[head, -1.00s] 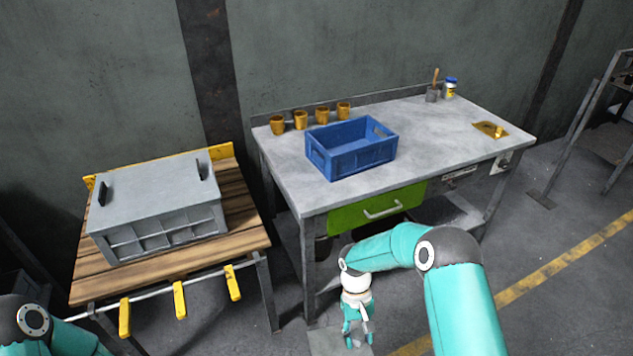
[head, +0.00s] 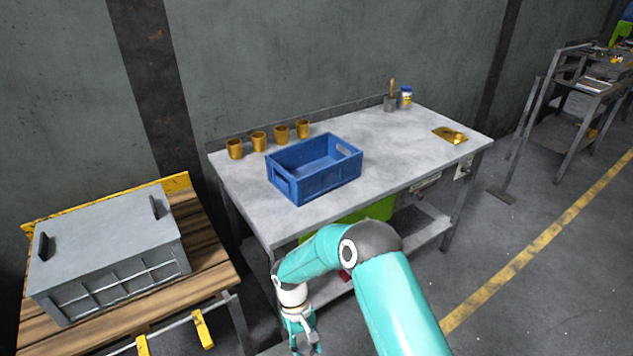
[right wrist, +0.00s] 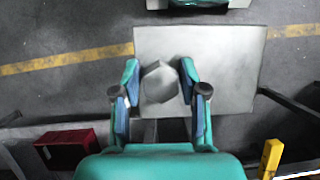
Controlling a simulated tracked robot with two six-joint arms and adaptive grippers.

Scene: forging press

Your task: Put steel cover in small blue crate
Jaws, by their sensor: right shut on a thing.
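The blue crate (head: 318,183) stands open on the grey workbench, and its visible inside looks empty. My right gripper (head: 305,345) is low in front of the workbench, below the crate's level, at the bottom edge of the head view. In the right wrist view my right gripper (right wrist: 159,75) has its fingers on both sides of a small grey, many-sided piece (right wrist: 160,82). It is shut on this piece, which looks like the steel cover. My left gripper is not in view.
A flat grey plate-like surface (right wrist: 225,60) lies beneath the right gripper. Several brown cups (head: 259,141) stand behind the crate. A grey lidded box (head: 105,250) sits on a wooden bench at left.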

